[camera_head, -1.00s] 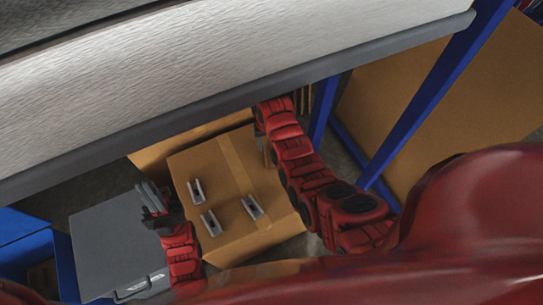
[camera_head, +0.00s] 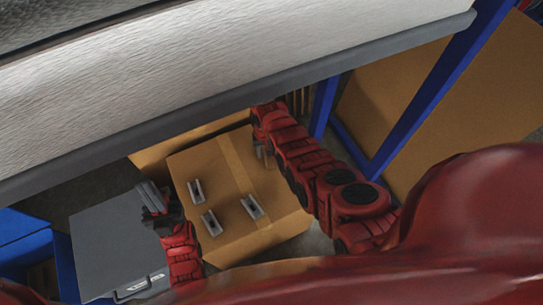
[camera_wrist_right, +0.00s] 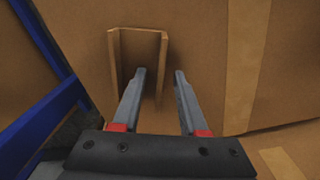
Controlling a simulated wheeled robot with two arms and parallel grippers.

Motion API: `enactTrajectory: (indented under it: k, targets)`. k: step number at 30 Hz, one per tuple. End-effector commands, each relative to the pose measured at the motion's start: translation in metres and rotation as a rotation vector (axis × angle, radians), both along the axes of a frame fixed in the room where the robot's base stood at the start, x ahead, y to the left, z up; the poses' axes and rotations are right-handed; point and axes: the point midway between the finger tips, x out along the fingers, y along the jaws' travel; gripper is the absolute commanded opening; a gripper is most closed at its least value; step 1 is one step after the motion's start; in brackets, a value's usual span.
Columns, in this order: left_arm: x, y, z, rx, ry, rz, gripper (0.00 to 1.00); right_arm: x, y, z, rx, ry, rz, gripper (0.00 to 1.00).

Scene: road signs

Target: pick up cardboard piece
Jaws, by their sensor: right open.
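In the right wrist view a cardboard piece (camera_wrist_right: 137,33), folded like a shallow channel with upright side edges, stands out against a brown cardboard surface. My right gripper (camera_wrist_right: 160,72) is open and empty. In that picture its left fingertip overlaps the inside of the piece and its right fingertip lies just right of the piece's right edge; I cannot tell whether they touch. In the head view my right gripper (camera_head: 263,152) is mostly hidden by its own arm. My left gripper (camera_head: 151,197) is above the grey case at the left; its jaw opening is unclear.
A large cardboard box (camera_head: 215,165) carries three grey metal brackets (camera_head: 210,223). A grey case (camera_head: 105,245) stands left of it. Blue posts (camera_head: 425,95) and large cardboard panels (camera_head: 480,110) are at the right. A metallic panel (camera_head: 200,70) covers the top.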

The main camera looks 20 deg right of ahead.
Motion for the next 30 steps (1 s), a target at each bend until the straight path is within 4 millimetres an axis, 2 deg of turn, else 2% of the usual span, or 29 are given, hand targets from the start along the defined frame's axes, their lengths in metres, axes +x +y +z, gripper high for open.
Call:
enactTrajectory:
  k: [4, 5, 11, 12, 30]
  targets:
    - [-0.0001, 0.0, 0.0001, 0.0, 0.0, 0.0, 0.0, 0.0001, -0.0001, 0.0002, 0.0, 0.0, 0.0, 0.42]
    - [0.0, 0.0, 0.0001, 0.0, 0.0, 0.0, 0.0, 0.0, -0.0001, 0.0003, 0.0, 0.0, 0.0, 0.39]
    - [0.0, 0.0, 0.0001, 0.0, 0.0, 0.0, 0.0, 0.0, -0.0001, 0.0003, 0.0, 0.0, 0.0, 0.03]
    - [-0.0001, 0.0, 0.0001, 0.0, 0.0, 0.0, 0.0, 0.0, -0.0002, 0.0003, 0.0, 0.0, 0.0, 0.0]
    - [0.0, 0.0, 0.0005, 0.0, 0.0, 0.0, 0.0, -0.0002, -0.0001, 0.0022, -0.001, 0.001, 0.0, 0.0]
